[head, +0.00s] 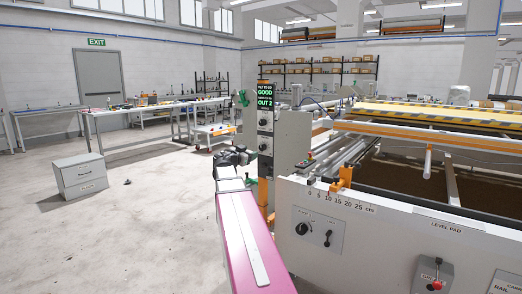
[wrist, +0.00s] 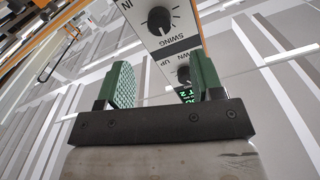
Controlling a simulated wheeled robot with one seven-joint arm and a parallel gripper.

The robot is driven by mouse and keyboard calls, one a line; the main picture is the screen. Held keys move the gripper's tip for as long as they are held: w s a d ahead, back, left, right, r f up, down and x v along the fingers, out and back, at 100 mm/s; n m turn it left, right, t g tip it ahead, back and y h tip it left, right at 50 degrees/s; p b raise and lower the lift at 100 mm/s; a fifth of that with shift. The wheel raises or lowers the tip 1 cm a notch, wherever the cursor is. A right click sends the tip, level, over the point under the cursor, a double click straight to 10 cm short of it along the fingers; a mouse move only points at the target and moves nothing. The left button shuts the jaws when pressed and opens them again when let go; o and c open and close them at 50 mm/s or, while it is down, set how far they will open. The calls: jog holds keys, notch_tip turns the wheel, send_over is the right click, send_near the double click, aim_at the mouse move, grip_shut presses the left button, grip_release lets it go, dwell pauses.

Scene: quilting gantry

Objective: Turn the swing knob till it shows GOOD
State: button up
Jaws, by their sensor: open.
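The swing knob (wrist: 160,20) is a round black dial on a pale panel, upside down in the wrist view, with SWING printed beside it. In the head view it is the lower dial (head: 264,146) on the grey post. The display (head: 265,95) above shows GOOD in its upper part and OUT 2 in its lower part in green. My gripper (wrist: 163,76) is open, its two green pads apart with nothing between them touching. The knob lies beyond the fingertips, apart from them. In the head view the fingertips are hard to make out.
A second dial (wrist: 183,75), marked UP and DOWN, sits between the swing knob and the display. The quilting machine's front panel (head: 380,240) and rails stand to the right. A white cabinet (head: 80,178) stands on the left; the floor around it is mostly clear.

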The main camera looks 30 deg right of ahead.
aim_at(261, 148)
jog(key=x, duration=0.9)
jog(key=shift+w+d, duration=0.1)
jog(key=shift+d, duration=0.3)
jog(key=c, duration=0.9)
